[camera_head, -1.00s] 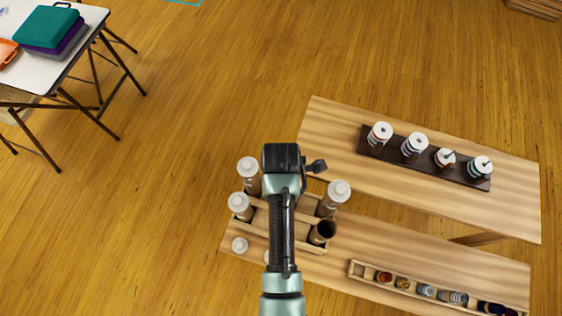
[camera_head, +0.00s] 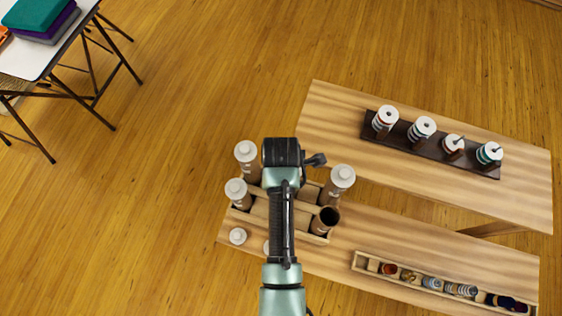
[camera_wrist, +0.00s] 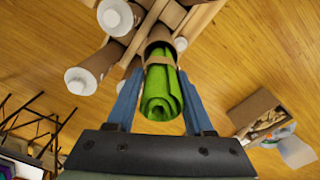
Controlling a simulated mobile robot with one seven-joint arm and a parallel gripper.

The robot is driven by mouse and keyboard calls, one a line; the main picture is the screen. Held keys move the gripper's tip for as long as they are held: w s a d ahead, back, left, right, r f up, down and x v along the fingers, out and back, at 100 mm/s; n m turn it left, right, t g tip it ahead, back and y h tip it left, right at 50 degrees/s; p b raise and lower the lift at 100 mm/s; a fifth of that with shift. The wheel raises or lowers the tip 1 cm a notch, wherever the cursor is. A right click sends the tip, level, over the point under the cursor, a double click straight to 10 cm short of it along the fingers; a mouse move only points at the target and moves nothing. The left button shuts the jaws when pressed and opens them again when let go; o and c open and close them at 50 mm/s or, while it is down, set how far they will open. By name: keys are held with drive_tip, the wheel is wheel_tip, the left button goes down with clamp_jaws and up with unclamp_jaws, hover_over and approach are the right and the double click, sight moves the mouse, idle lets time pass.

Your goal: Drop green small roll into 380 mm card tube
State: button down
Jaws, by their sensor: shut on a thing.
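In the wrist view, my gripper (camera_wrist: 159,72) is shut on the green small roll (camera_wrist: 161,100). The roll's spiral end faces the camera, and a brown band wraps it near the fingertips. An open brown card tube (camera_wrist: 157,34) lies beyond the roll's far end, roughly in line with it. The roll covers part of the tube's mouth, so I cannot tell whether the roll's far end is inside or above it. In the head view my wrist hides the fingers and roll. An open dark-mouthed tube (camera_head: 325,219) stands right of my wrist; its length cannot be read.
White-capped tubes (camera_head: 246,160) stand close around my wrist in a wooden rack (camera_head: 258,213); another capped tube (camera_head: 341,182) is to the right. A dark stand (camera_head: 428,147) holds several spools. A narrow tray (camera_head: 360,263) holds small rolls. Bare tabletop lies between.

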drive_tip(key=shift+f, duration=0.5)
drive_tip(key=shift+c, duration=1)
unclamp_jaws()
wheel_tip(320, 180, up, 12)
drive_tip(key=shift+f+b, duration=0.2)
drive_tip(key=shift+b, duration=0.2)
drive_tip(key=shift+r+p, duration=0.65)
drive_tip(key=shift+r, duration=0.1)
